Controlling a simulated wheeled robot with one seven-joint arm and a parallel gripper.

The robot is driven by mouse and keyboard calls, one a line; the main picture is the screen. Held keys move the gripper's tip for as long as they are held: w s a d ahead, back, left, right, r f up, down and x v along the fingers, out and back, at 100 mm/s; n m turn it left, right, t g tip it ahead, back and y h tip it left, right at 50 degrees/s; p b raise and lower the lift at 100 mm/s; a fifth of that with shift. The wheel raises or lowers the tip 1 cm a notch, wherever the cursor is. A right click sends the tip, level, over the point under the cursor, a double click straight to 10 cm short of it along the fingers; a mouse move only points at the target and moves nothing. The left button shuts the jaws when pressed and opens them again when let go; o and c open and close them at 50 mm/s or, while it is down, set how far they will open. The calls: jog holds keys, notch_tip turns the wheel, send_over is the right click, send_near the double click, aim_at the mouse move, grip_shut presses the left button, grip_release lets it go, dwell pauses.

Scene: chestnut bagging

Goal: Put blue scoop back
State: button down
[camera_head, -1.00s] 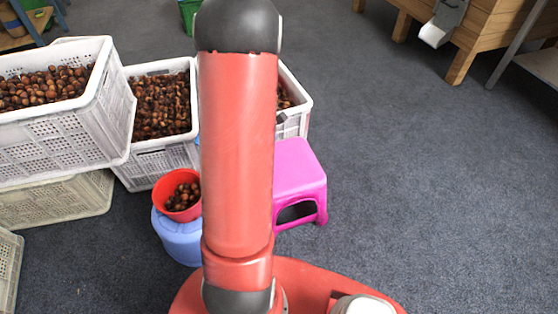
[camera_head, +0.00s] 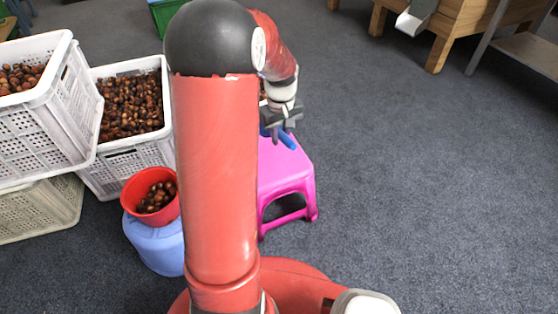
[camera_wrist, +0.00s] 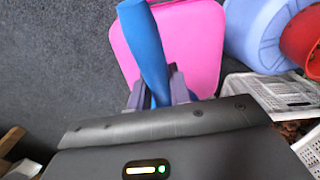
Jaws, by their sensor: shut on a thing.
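The blue scoop shows in the wrist view as a blue handle (camera_wrist: 145,45) running up from between the fingers of my gripper (camera_wrist: 160,92). My gripper is shut on this handle. In the head view my gripper (camera_head: 281,122) is above the pink stool (camera_head: 287,172), with a bit of the blue scoop (camera_head: 286,139) showing under it. The scoop's bowl is hidden. The pink stool also shows behind the handle in the wrist view (camera_wrist: 195,45). I cannot tell whether the scoop touches the stool.
A red bucket (camera_head: 131,193) of chestnuts stands on a blue stool (camera_head: 158,246) left of my arm. White crates (camera_head: 88,160) of chestnuts stand farther left, one stacked on a cream crate (camera_head: 40,212). A wooden table (camera_head: 437,55) is at the back right. The floor (camera_head: 420,190) on the right is clear.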

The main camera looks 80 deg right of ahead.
aim_at(280, 168)
notch_tip(280, 168, down, 10)
jog(key=shift+f+b, duration=0.1)
jog(key=shift+b, duration=0.7)
jog(key=shift+f, duration=0.2)
jog(key=c, duration=1.3)
grip_release()
jog(key=shift+r, duration=0.1)
notch_tip(280, 168, up, 12)
jog(key=shift+r+p, duration=0.15)
jog(key=shift+p, duration=1.05)
